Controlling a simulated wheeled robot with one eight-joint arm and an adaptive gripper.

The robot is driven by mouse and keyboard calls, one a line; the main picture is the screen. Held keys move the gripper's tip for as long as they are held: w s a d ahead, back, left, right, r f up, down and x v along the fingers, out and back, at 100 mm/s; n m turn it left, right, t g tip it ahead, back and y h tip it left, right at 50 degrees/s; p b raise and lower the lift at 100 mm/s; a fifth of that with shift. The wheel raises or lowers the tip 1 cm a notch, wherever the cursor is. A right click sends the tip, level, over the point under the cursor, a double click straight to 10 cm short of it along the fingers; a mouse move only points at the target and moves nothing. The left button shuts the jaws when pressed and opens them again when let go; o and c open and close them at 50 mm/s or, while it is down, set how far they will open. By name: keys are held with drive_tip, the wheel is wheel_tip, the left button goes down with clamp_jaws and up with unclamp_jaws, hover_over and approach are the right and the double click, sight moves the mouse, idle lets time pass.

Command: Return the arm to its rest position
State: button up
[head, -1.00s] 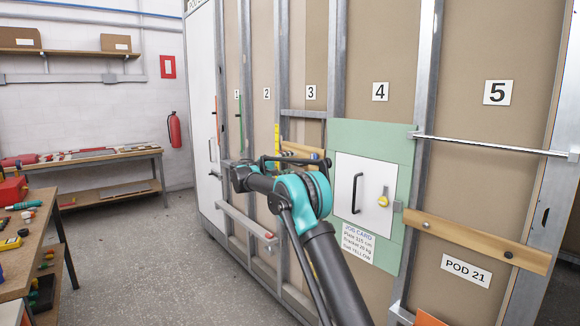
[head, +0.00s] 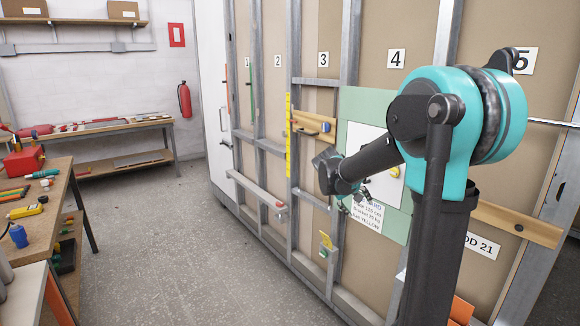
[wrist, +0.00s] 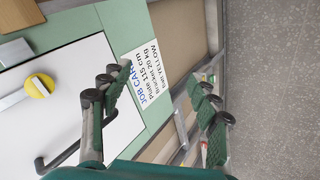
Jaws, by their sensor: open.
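My arm is bent at a large teal elbow (head: 470,115) on the right of the head view. Its forearm runs left and down in front of the pod wall. In the wrist view my gripper (wrist: 158,103) is open, its dark fingers wide apart with nothing between them. Beyond the fingers, apart from them, are the white job card (wrist: 143,75) and the pod wall. The white hatch (wrist: 75,95), with a yellow knob (wrist: 38,85) and a black handle, is on the left. In the head view the arm partly hides the hatch (head: 358,138).
The pod wall has metal studs and numbered bays; a wooden rail (head: 515,222) crosses its right side. A workbench (head: 50,225) with tools stands at left. The grey floor (head: 165,245) between is clear.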

drive_tip(key=s+a+f+y, duration=0.1)
drive_tip(key=s+f+y, duration=0.1)
drive_tip(key=s+f, duration=0.3)
drive_tip(key=s+a+f+m+y, duration=0.1)
drive_tip(key=s+f, duration=0.4)
drive_tip(key=s, duration=0.9)
drive_tip(key=s+a+f+m+y, duration=0.1)
drive_tip(key=s+f, duration=0.4)
drive_tip(key=s, duration=0.5)
drive_tip(key=shift+a+f+g+y, duration=0.3)
drive_tip(key=shift+a+y, duration=0.4)
drive_tip(key=shift+y, duration=0.5)
